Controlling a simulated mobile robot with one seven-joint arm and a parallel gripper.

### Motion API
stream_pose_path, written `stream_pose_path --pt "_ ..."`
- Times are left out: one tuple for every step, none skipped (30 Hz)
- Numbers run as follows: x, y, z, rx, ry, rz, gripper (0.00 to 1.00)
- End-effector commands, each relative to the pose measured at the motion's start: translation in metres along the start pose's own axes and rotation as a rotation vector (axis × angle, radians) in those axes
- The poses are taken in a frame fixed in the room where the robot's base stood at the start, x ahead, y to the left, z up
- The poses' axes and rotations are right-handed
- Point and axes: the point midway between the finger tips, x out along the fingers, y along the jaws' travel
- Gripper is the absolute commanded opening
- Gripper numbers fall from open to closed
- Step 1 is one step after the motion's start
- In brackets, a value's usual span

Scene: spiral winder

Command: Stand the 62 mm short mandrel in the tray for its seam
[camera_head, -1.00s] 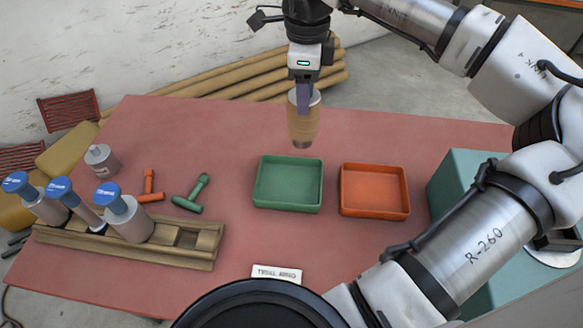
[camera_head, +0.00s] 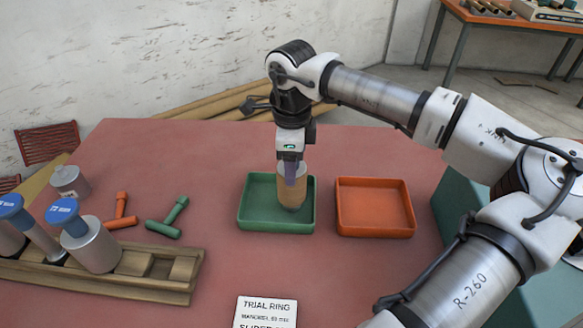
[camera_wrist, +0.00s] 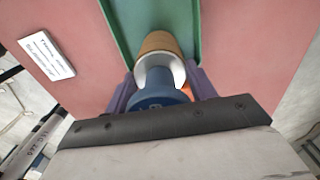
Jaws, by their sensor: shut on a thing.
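My gripper (camera_head: 291,177) points down with its purple fingers shut on a mandrel wrapped in a tan sleeve (camera_head: 300,194). In the wrist view the mandrel shows a blue cap (camera_wrist: 160,96) between the fingers, a pale rim and the tan sleeve (camera_wrist: 160,42) beyond. The mandrel is upright inside the outline of the green tray (camera_head: 247,221); whether its lower end touches the tray floor I cannot tell. The orange tray (camera_head: 375,230) is empty, just right of the green one.
A wooden rack (camera_head: 110,284) at left holds several blue-capped mandrels (camera_head: 92,246). A red-orange tool (camera_head: 122,212) and a green tool (camera_head: 168,217) lie between rack and trays. A white card (camera_head: 265,312) reading "TRIAL RING" lies in front. A grey metal weight (camera_head: 69,182) stands behind.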

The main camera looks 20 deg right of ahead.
Motion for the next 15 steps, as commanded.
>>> stream_pose_path --pt "0.0028 -0.0002 0.0004 -0.001 0.0 -0.002 0.03" --pt "0.0021 -0.0003 0.0004 -0.001 -0.001 -0.002 0.03" --pt "0.0011 -0.0003 0.0004 -0.001 -0.001 -0.002 0.03" --pt "0.0009 -0.0003 0.0004 0.0 -0.001 -0.002 0.03" --pt "0.0008 -0.0003 0.0004 0.0 -0.001 -0.002 0.03" --pt "0.0008 -0.0002 0.0004 0.0 -0.001 -0.002 0.03" --pt "0.001 -0.0003 0.0004 0.0 -0.001 -0.002 0.03" --pt "0.0017 -0.0002 0.0004 0.0 -0.001 -0.002 0.03" --pt "0.0033 -0.0002 0.0004 0.0 -0.001 -0.002 0.03" --pt "0.0045 -0.0002 0.0004 0.0 -0.001 -0.002 0.03" --pt "0.0055 -0.0002 0.0004 0.0 -0.001 -0.002 0.03" --pt "0.0044 -0.0001 0.0003 0.0 0.0 -0.001 0.59" --pt "0.0041 -0.0001 0.0003 0.0 0.0 -0.001 0.63" --pt "0.0041 -0.0001 0.0003 0.0 -0.001 -0.001 0.67" --pt "0.0041 -0.0001 0.0003 0.0 -0.001 -0.001 0.72"
